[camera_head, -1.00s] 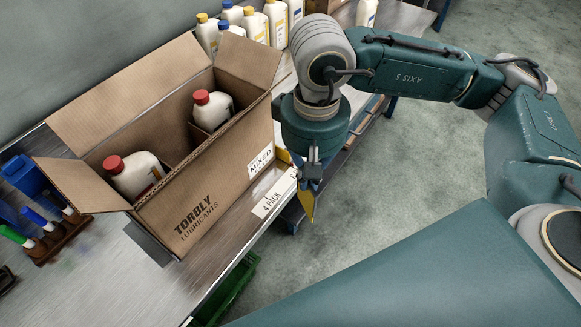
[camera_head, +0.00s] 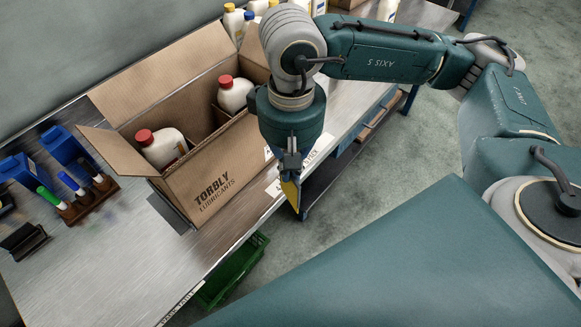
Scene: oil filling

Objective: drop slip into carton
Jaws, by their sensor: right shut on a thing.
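The open cardboard carton (camera_head: 226,184), marked TORBLY LUBRICANTS, stands on the metal bench with its flaps spread. Inside are a white bottle with a red cap (camera_head: 162,147) at the left front and another (camera_head: 236,93) further back, with cardboard dividers between. My right gripper (camera_head: 291,172) points down just right of the carton, outside its wall, near the bench's front edge. It is shut on a small yellow slip (camera_head: 291,194), which hangs below the fingertips. My right arm hides the carton's right end. My left gripper is out of view.
Several white bottles (camera_head: 234,22) stand behind the carton. Blue boxes (camera_head: 66,148) and a rack of markers (camera_head: 88,201) are at the left. A green crate (camera_head: 232,273) is below the bench edge. The bench front left is mostly clear.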

